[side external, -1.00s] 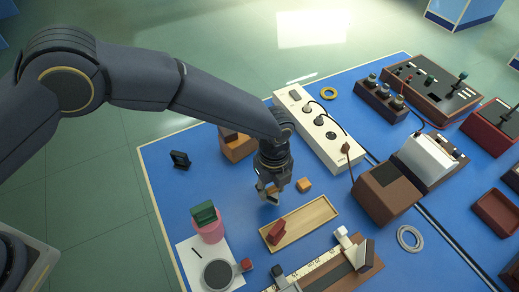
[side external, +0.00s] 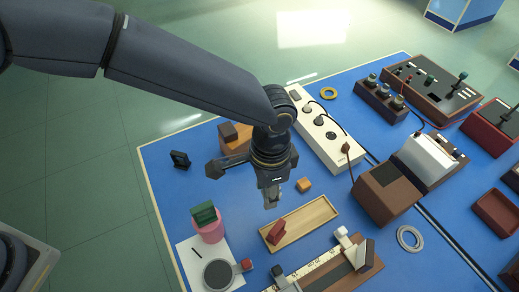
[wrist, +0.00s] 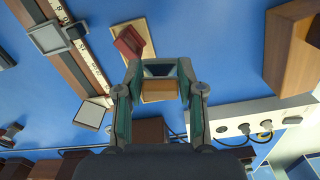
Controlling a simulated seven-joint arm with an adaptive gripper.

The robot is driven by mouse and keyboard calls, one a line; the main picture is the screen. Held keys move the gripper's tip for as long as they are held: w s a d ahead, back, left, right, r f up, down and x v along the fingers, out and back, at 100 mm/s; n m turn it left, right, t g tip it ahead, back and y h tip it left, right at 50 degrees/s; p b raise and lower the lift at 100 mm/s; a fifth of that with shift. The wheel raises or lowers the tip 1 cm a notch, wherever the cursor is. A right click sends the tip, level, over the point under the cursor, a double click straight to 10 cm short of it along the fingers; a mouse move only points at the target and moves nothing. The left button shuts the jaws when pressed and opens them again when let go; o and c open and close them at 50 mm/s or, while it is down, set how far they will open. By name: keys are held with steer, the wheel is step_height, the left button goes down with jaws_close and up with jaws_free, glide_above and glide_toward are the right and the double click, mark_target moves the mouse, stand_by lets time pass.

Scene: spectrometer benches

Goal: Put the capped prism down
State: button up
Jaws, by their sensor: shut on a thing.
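My gripper (side external: 271,203) hangs above the blue bench top, between the wooden box and the shallow wooden tray (side external: 320,216). In the wrist view its two fingers (wrist: 159,72) close on the capped prism (wrist: 160,70), a small piece with a dark, wedge-like face. The fingers hide most of it in the side view. A tan patch shows just below it in the wrist view; I cannot tell whether it belongs to the prism or lies behind. The tray holds a red block (side external: 277,232), also in the wrist view (wrist: 128,41).
A small tan block (side external: 304,185) lies right of my gripper. A pink holder (side external: 209,232) with a green block stands at left, near a grey disc (side external: 218,274). A white socket strip (side external: 325,135), wooden box (side external: 238,148) and ruled rail (side external: 305,269) surround the spot.

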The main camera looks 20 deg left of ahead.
steer(key=s+d+r+n, duration=0.1)
steer(key=s+r+n, duration=0.1)
steer(key=s, duration=0.2)
glide_above(317, 213)
steer(key=s+a, duration=0.1)
step_height(317, 213, down, 8)
steer(key=shift+a+r, duration=0.1)
steer(key=shift+w+d+f, duration=0.35)
steer(key=shift+d+f, duration=0.1)
steer(key=shift+w+d+f, duration=0.1)
steer(key=shift+w+f, duration=0.05)
steer(key=shift+f, duration=1.6)
